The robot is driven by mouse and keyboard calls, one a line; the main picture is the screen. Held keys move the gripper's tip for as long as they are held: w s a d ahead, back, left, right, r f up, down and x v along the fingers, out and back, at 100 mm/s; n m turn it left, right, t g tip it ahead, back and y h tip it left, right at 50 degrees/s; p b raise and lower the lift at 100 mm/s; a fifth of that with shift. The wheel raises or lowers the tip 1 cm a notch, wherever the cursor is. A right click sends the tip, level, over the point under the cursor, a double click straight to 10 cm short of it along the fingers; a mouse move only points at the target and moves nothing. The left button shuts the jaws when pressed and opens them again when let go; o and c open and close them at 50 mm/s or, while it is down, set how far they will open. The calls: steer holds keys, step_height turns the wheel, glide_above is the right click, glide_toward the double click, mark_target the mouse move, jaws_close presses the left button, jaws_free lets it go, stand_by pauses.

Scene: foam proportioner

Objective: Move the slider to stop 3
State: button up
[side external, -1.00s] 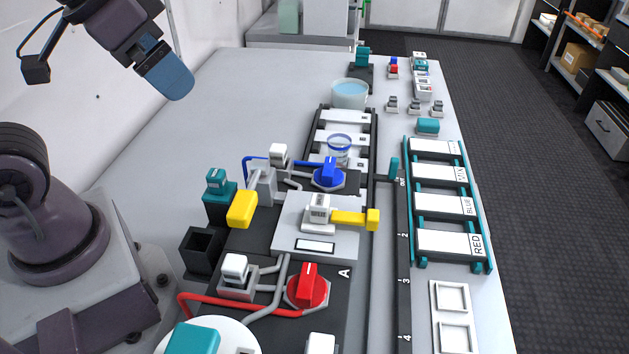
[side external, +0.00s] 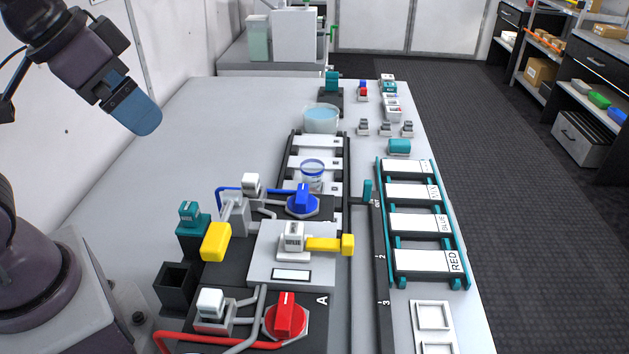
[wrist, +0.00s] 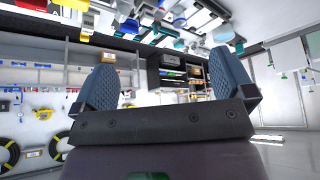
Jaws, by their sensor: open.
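A dark slotted rail (side external: 382,275) runs along the right part of the bench, with stop numbers 2 and 3 readable beside it. A teal upright handle (side external: 367,190), which looks like the slider, stands at the rail's far end, beyond mark 2. The stop 3 mark (side external: 385,302) is nearer the camera, on the same rail. My gripper (side external: 142,115) hangs in the air at the upper left, well away from the handle. In the wrist view my gripper (wrist: 161,82) has its two blue-grey fingers wide apart with nothing between them.
Between my arm and the rail stand a blue knob (side external: 302,202), a red knob (side external: 287,318) and a yellow lever (side external: 325,244). A clear jar (side external: 312,178) stands behind them. A teal-framed label rack (side external: 462,284) lies right of the rail. The bench's back left is clear.

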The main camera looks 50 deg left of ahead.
steer(key=shift+d+f, duration=0.15)
steer(key=c, duration=0.5)
steer(key=shift+w+d+f+m+g, duration=0.15)
steer(key=shift+w+d+f+g, duration=0.05)
steer(key=shift+w+f+g, duration=0.25)
steer(key=shift+w+d+f+m+g, duration=0.2)
steer(key=shift+w+f+g, duration=0.15)
steer(key=shift+f, duration=0.2)
steer(key=c, duration=0.5)
steer(key=n+y, duration=0.3)
steer(key=n, duration=0.7)
glide_toward(369, 182)
steer(key=shift+g, duration=0.4)
steer(key=x, duration=1)
steer(key=shift+w+a, duration=0.15)
steer(key=shift+w, duration=0.25)
steer(key=shift+c, duration=0.2)
jaws_close()
